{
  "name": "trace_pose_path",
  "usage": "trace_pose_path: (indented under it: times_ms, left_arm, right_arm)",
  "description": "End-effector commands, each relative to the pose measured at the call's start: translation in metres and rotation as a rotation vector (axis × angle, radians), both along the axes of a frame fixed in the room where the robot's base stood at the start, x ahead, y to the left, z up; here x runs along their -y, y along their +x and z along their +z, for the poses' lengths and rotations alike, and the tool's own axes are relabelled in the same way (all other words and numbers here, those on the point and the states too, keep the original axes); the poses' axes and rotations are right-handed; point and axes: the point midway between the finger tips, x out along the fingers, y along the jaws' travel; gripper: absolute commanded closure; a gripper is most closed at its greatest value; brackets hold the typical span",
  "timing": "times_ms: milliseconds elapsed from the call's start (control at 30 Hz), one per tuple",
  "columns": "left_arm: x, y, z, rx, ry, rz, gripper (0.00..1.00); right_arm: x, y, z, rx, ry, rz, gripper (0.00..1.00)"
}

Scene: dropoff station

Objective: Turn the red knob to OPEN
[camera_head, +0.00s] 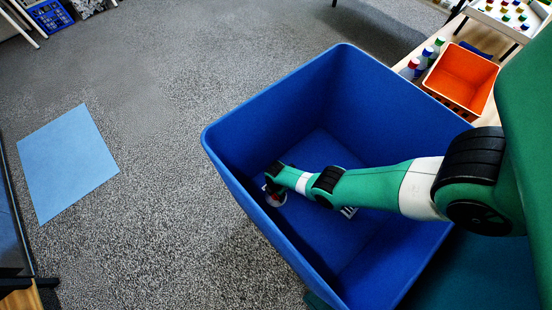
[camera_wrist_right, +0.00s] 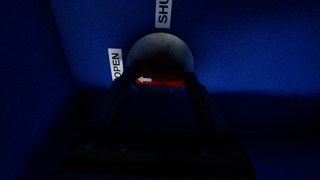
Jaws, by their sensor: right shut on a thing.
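The red knob (camera_wrist_right: 165,82) sits on a round pale plate (camera_wrist_right: 163,48) on the inner face of the blue bin (camera_head: 228,160). A white arrow (camera_wrist_right: 145,79) on the knob points left, toward the label OPEN (camera_wrist_right: 115,66). A label reading SHU, cut off by the frame edge (camera_wrist_right: 163,12), is above the plate. My right gripper (camera_wrist_right: 165,88) is shut on the knob, one finger at each end. In the head view my right arm reaches into the bin, and the gripper (camera_head: 271,187) hides most of the knob. My left gripper is not in view.
The bin's tall walls surround my right forearm. A white label (camera_head: 348,212) shows partly behind the arm. An orange crate (camera_head: 462,75) and several bottles (camera_head: 424,60) stand on a table at upper right. A light blue mat (camera_head: 68,160) lies on the grey floor at left.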

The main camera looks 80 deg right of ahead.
Motion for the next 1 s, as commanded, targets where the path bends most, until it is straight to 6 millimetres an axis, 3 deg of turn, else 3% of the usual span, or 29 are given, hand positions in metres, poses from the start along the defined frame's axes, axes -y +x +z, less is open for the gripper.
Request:
trace_pose_path:
  times_ms: [367, 400, 467, 767, 1000]
  left_arm:
    - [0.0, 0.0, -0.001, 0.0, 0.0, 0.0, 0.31]
    - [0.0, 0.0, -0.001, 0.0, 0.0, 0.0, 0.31]
    - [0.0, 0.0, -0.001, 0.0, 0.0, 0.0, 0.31]
    - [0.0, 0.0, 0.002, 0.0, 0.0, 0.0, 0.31]
    - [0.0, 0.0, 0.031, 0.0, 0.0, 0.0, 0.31]
  right_arm:
    - [0.0, -0.001, -0.002, -0.001, -0.001, 0.003, 0.76]
    - [0.0, -0.001, -0.002, -0.001, -0.001, 0.003, 0.13]
    - [0.0, -0.001, -0.001, -0.001, -0.001, 0.003, 0.02]
    - [0.0, 0.0, 0.002, 0.0, 0.0, 0.002, 0.0]
    - [0.0, 0.0, 0.031, 0.001, -0.001, 0.002, 0.0]
